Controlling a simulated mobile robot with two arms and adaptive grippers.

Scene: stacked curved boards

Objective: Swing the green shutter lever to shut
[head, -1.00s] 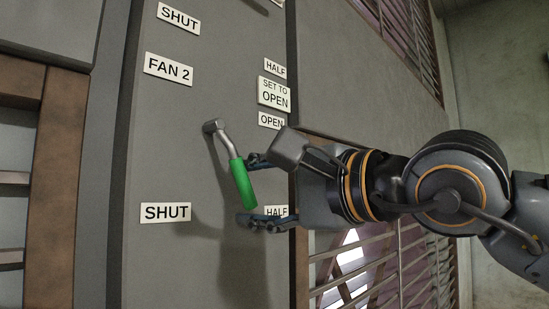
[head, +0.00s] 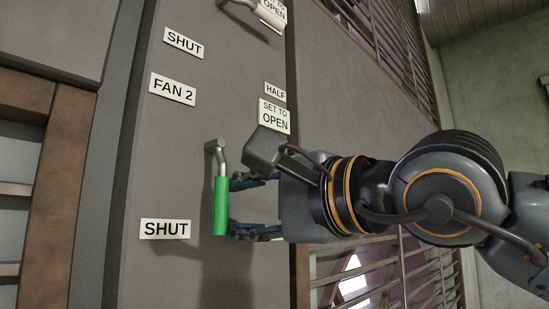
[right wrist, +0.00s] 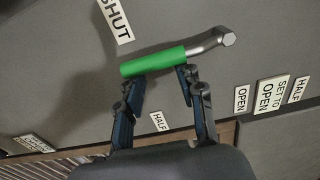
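The green-handled shutter lever (head: 221,206) hangs almost straight down from its metal pivot (head: 213,146) on the grey panel. A SHUT label (head: 165,229) is to the lower left of the handle. My right gripper (head: 237,207) is at the right side of the handle, its two fingers spread apart along the handle's length. In the right wrist view the fingertips (right wrist: 159,80) meet or nearly meet the edge of the green handle (right wrist: 152,62), and they do not close around it. My left gripper is not in view.
A FAN 2 label (head: 172,89) and a SET TO OPEN label (head: 274,116) are above on the panel. Another lever (head: 240,5) is partly in view at the top. Slatted openings (head: 380,275) lie to the right. The panel left of the handle is clear.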

